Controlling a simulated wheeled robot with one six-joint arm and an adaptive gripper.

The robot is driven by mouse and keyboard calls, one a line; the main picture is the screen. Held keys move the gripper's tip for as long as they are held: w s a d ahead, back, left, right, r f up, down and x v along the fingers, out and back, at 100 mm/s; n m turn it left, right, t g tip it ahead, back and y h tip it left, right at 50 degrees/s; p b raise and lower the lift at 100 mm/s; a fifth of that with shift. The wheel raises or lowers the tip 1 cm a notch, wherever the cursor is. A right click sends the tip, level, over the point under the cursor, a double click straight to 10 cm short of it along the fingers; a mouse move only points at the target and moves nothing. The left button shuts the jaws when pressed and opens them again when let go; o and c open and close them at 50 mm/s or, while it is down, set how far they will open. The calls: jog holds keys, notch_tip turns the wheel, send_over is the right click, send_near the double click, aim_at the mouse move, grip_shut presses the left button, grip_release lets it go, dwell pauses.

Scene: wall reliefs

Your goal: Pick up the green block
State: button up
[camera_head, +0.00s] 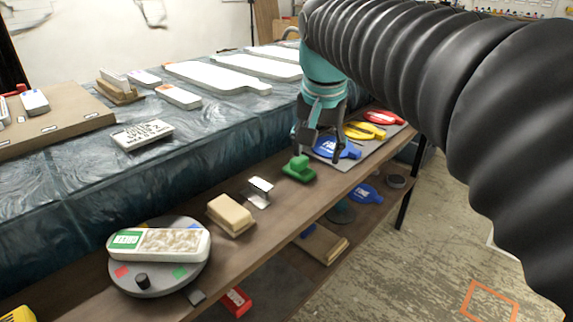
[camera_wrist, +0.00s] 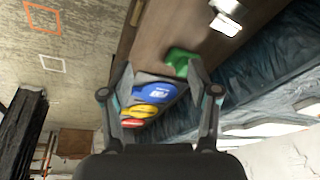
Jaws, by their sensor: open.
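The green block (camera_head: 299,169) stands on the brown wooden shelf, with a rounded knob on top. In the wrist view the green block (camera_wrist: 181,60) shows beyond the fingertips, near the right finger, which overlaps its edge. My gripper (camera_head: 319,150) is open and empty, pointing down above the shelf, behind and to the right of the block. In the wrist view the two fingers of my gripper (camera_wrist: 160,76) are spread wide apart. I see no contact with the block.
Blue (camera_head: 336,147), yellow (camera_head: 364,130) and red (camera_head: 383,117) paddle-shaped pieces lie on a grey mat behind the block. A metallic white piece (camera_head: 259,191), a tan block (camera_head: 231,214) and a round grey turntable (camera_head: 158,281) are nearer. A plastic-covered table (camera_head: 190,125) runs alongside.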

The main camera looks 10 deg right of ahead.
jog(key=w+a+r+m+g+b, duration=0.15)
jog(key=w+m, duration=0.35)
jog(key=w, duration=0.8)
jog(key=b, duration=0.3)
send_near(299, 158)
jog(key=shift+g+h, duration=0.25)
jog(key=shift+h, duration=0.15)
notch_tip(299, 158, down, 5)
jog(key=shift+w+a, duration=0.1)
jog(key=shift+w, duration=0.1)
jog(key=shift+w+d+f+b, duration=0.15)
jog(key=shift+f+b, duration=0.15)
jog(key=shift+f, duration=0.55)
jog(key=shift+w+d+f+b, duration=0.1)
jog(key=shift+w+f+b, duration=0.15)
jog(key=shift+f, duration=0.65)
jog(key=shift+w+d+f+b, duration=0.15)
jog(key=shift+f+b, duration=0.2)
jog(key=shift+f, duration=0.5)
grip_shut()
